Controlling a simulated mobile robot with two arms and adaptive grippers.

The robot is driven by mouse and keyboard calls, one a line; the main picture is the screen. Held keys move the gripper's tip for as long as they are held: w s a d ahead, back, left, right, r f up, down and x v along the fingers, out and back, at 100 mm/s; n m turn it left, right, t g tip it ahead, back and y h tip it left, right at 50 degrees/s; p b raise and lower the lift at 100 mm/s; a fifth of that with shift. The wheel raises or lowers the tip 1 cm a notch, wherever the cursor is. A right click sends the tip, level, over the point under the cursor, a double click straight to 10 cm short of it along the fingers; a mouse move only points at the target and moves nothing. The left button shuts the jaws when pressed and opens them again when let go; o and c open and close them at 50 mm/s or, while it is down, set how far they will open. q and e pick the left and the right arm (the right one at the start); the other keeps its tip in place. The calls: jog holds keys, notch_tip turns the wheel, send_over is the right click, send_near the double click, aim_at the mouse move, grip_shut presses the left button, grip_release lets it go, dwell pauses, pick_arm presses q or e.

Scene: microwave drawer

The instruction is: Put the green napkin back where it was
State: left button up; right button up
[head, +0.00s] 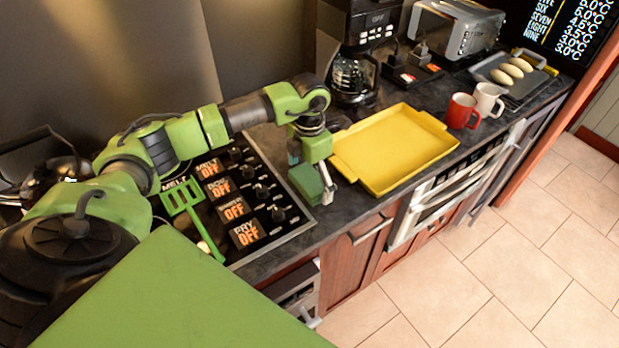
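A dark green napkin (305,184) shows as a folded block at the counter's front edge, right of the stove panel. My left gripper (318,184) points down at it, with one grey finger along the napkin's right side. The other finger is hidden, and the gripper appears shut on the napkin. Whether the napkin touches the counter is hard to tell. My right gripper is not in view.
A yellow tray (395,147) lies right of my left gripper. A red mug (461,111) and a white mug (488,100) stand beyond it. A green spatula (186,200) lies by the stove panel (245,200). A coffee maker (355,60) stands behind.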

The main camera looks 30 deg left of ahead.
aim_at(309, 179)
pick_arm(q)
jog(key=shift+r, duration=0.1)
jog(key=shift+r, duration=0.2)
notch_tip(309, 179, up, 12)
jog(key=b, duration=0.3)
jog(key=shift+b, duration=0.35)
jog(key=shift+f, duration=0.1)
